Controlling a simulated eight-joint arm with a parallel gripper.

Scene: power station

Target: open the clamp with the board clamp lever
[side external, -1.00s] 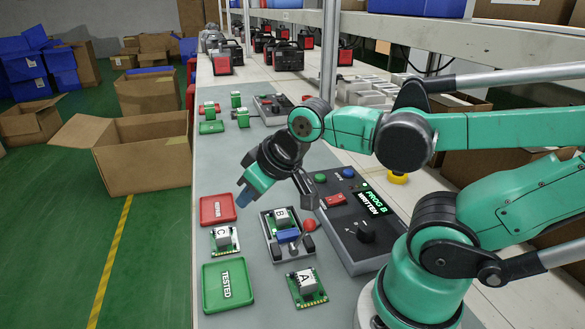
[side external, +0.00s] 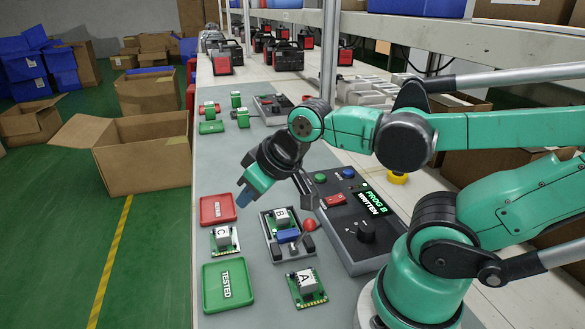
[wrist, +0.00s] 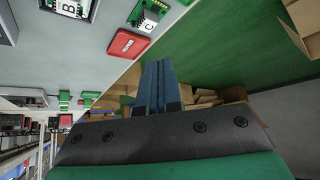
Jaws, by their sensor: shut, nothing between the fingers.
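The board clamp (side external: 268,238) is a grey fixture on the bench, holding green board B (side external: 281,222) with a white block on it. A blue clamp bar (side external: 288,236) lies across the board's near side. The clamp lever, with a red ball knob (side external: 309,225), is at the fixture's right side. My gripper (side external: 243,198) is above and left of the clamp, near the red tray, apart from the lever. Its blue fingers (wrist: 157,85) are together and empty in the wrist view. Board B (wrist: 72,7) is partly cut off there, and the lever is not in that view.
Board C (side external: 224,239), a red tray (side external: 217,209) and the green TESTED tray (side external: 229,285) are left of the clamp. Board A (side external: 308,287) is in front. An open carton (side external: 140,150) stands on the floor.

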